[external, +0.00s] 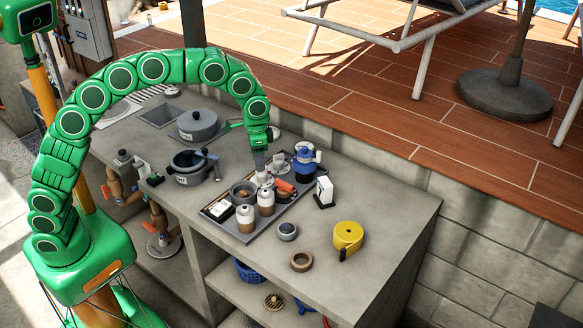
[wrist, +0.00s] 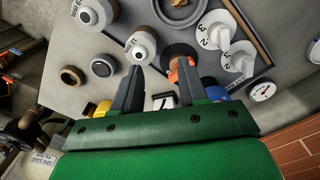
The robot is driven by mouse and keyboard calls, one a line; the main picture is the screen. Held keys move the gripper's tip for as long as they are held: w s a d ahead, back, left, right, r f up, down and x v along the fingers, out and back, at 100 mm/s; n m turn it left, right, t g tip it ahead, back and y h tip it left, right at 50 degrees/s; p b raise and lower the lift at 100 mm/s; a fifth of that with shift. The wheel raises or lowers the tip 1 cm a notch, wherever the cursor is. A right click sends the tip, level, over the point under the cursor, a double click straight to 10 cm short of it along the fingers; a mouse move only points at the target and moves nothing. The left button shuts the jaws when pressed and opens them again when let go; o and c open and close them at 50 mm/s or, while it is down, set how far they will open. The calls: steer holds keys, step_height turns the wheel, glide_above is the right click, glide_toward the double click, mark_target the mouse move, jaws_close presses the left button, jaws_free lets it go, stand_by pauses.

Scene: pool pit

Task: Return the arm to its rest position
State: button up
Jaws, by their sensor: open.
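My green segmented arm arches up from its base at the left of the external view and bends down over the grey counter (external: 340,205). My gripper (external: 259,166) points down just above a tray (external: 285,208) full of small items. In the wrist view my gripper (wrist: 158,72) has its two dark fingers apart, with nothing held between them. A white-topped bottle (wrist: 140,46) and a dark round item with an orange part (wrist: 180,60) lie beyond the fingertips. I cannot tell the exact height of the fingertips above the tray items.
A pot (external: 188,165) and a lidded pot (external: 198,124) stand behind.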

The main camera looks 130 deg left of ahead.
steer(key=w+d+r+m, duration=0.2)
steer(key=d+r, duration=0.1)
steer(key=d, duration=0.7)
steer(key=w+d+r+m, duration=0.2)
steer(key=d, duration=0.8)
steer(key=w+d+r+m, duration=0.1)
steer(key=w+d+r, duration=0.2)
steer(key=d, duration=0.7)
steer(key=s+d+m, duration=0.2)
steer(key=s+d, duration=0.4)
steer(key=d, duration=0.4)
steer(key=s+d+m, duration=0.2)
steer(key=s+d, duration=0.4)
steer(key=d, duration=0.4)
steer(key=s+d+f+g, duration=0.1)
steer(key=s+d+f, duration=0.1)
steer(key=s, duration=0.5)
steer(key=s+d+f+m+g, duration=0.1)
steer(key=s+d+f, duration=0.1)
steer(key=s, duration=0.5)
steer(key=shift+s+d+f, duration=0.25)
steer(key=shift+d+f, duration=0.15)
steer(key=shift+f, duration=0.5)
